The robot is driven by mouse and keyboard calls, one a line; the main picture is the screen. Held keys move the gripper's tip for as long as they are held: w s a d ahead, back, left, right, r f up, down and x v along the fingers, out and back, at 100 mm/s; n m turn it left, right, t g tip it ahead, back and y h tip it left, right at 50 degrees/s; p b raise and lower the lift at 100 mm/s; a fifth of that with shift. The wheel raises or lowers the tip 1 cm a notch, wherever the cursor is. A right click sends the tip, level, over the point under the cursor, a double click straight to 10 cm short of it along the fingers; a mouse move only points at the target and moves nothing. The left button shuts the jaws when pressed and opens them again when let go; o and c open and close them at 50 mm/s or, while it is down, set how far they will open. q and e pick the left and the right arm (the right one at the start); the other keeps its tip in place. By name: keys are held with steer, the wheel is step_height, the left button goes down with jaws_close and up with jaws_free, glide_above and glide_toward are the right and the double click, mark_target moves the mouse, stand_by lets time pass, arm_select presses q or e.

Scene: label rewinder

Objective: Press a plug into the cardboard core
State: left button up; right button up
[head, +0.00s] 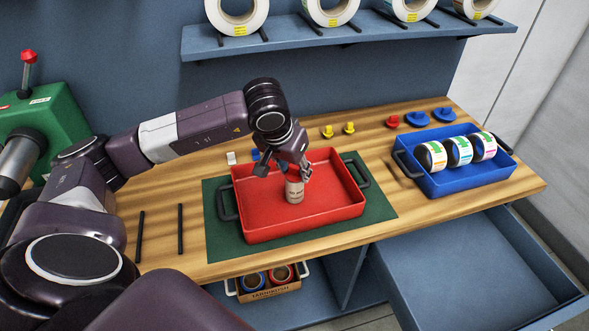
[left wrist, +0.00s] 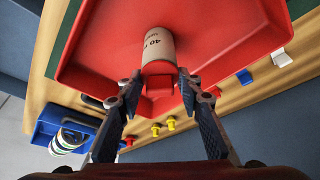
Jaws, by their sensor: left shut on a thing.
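The cardboard core (head: 294,190), a short pale tube with dark print, stands in the red tray (head: 262,235). The left wrist view shows the core (left wrist: 157,47) too, with the print "40" on its side. My left gripper (head: 284,170) is over the core's upper end. In the left wrist view its fingers (left wrist: 158,84) are shut on a red plug (left wrist: 160,82), which lines up with the near end of the core. The plug appears to meet that end; how deep it sits is hidden. My right gripper is not in view.
Yellow plugs (head: 349,128), a red plug (head: 392,122) and blue plugs (head: 443,114) stand along the table's back. A blue tray (head: 450,184) with several label rolls is at right. An open drawer (head: 470,270) juts out below. A green machine (head: 62,128) stands at left.

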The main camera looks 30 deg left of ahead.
arm_select(q)
steer(key=shift+s+f+b, duration=0.1)
steer(key=shift+f+b, duration=0.25)
stand_by(0.3)
steer(key=shift+s+f, duration=0.1)
steer(key=shift+f, duration=0.15)
steer(key=shift+c, duration=0.8)
steer(key=o, duration=1)
steer(key=shift+o, duration=0.2)
steer(key=shift+w, duration=0.2)
steer(key=shift+r, duration=0.1)
steer(key=shift+r, duration=0.15)
steer(key=v, duration=1.1)
steer(key=shift+s+r, duration=0.15)
steer(key=shift+r, duration=0.2)
